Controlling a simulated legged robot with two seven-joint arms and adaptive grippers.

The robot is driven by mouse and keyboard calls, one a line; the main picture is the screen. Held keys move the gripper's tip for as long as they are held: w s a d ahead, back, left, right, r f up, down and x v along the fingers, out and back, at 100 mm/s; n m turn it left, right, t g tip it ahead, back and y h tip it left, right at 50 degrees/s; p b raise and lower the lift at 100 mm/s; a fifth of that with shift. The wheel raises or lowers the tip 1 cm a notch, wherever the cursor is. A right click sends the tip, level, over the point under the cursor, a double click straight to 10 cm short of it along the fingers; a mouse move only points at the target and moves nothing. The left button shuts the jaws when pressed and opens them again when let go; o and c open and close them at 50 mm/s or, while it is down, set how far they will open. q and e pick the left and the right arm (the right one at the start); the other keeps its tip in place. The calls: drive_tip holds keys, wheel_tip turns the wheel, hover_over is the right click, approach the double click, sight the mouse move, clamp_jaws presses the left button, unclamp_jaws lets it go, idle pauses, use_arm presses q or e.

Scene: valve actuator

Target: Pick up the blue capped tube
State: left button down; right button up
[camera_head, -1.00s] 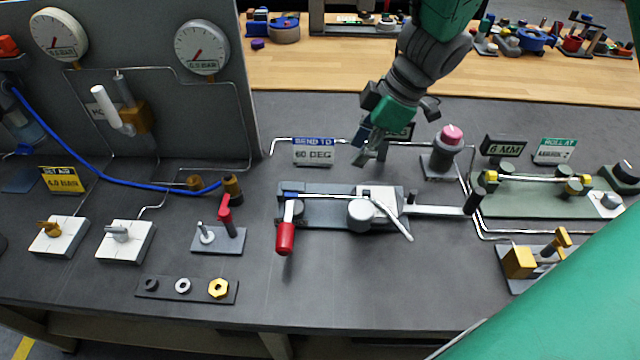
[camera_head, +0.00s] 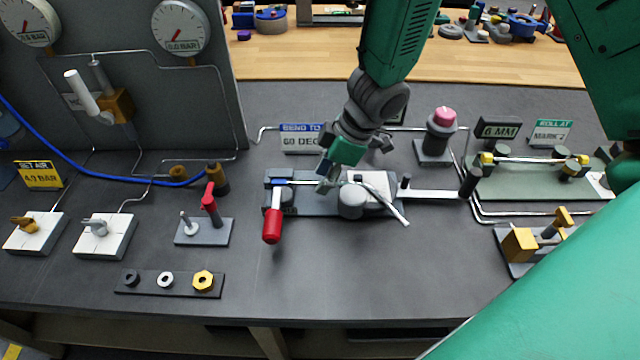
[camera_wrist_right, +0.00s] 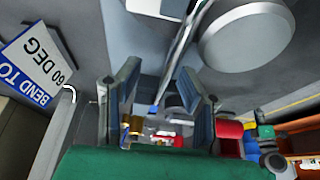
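The blue capped tube (camera_head: 389,204) is a thin silver tube lying across the grey bender (camera_head: 300,206). Its right part is bent toward the front, and its blue end is at the left near the red-handled lever (camera_head: 272,224). My right gripper (camera_head: 327,182) is low over the bender at the tube's straight part. In the right wrist view its two fingers (camera_wrist_right: 158,92) stand apart, and the tube (camera_wrist_right: 180,48) runs through the space between them, blue end farther off. I cannot tell whether a finger touches it. My left gripper is not in view.
The round grey post (camera_head: 351,202) of the bender stands close to the gripper. A "BEND TO 60 DEG" sign (camera_head: 302,138) stands behind it. A pink-topped button (camera_head: 445,118) is to the right. The bench front is clear below the bender.

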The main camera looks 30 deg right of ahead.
drive_tip(key=shift+s+a+r, duration=0.15)
drive_tip(key=shift+a, duration=0.05)
drive_tip(key=shift+c, duration=0.4)
drive_tip(key=shift+a, duration=0.2)
clamp_jaws()
drive_tip(key=shift+a+r, duration=0.1)
drive_tip(key=shift+a, duration=0.1)
drive_tip(key=shift+d, duration=0.15)
